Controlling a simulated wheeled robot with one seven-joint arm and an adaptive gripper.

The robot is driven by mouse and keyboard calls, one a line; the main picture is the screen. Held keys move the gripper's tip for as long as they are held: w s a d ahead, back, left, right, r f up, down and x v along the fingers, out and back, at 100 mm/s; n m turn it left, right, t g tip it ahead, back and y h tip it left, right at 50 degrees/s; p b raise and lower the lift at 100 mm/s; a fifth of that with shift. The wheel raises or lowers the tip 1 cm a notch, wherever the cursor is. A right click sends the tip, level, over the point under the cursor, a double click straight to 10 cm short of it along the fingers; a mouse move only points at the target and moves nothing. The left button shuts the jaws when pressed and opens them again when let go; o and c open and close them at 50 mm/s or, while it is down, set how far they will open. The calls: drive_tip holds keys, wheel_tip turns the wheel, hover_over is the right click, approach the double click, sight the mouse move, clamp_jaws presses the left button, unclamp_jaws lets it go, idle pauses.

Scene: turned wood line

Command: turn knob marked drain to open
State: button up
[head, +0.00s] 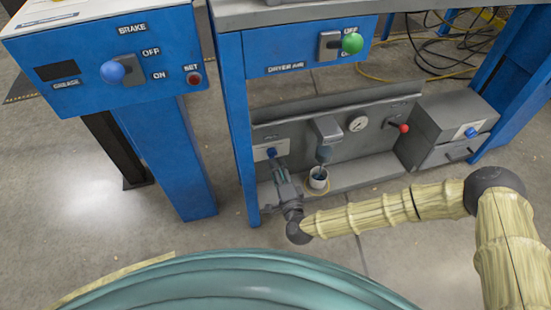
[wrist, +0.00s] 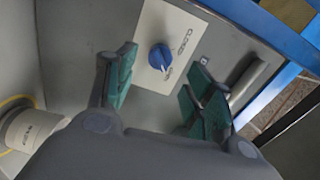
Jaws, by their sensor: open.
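A small blue knob (wrist: 161,57) sits on a white plate in the wrist view. The plate carries the word CLOSED and a second word too blurred to read; no DRAIN label is legible. The knob's pointer is turned toward the lower word's side. In the head view the knob (head: 272,153) shows at the left of the low grey panel. My gripper (wrist: 160,92) is open, with its green-padded fingers apart on either side of the knob's line of view. It looks short of the knob, not touching it. In the head view my gripper (head: 281,172) is just below the knob.
A white cup (head: 318,180) stands right of my gripper under a grey spout (head: 326,132). A gauge (head: 357,123), a red-tipped lever (head: 403,128) and a grey box with another blue knob (head: 471,132) lie to the right. A blue post (head: 243,150) stands close on the left.

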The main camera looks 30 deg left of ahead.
drive_tip(key=v, duration=0.7)
idle(0.4)
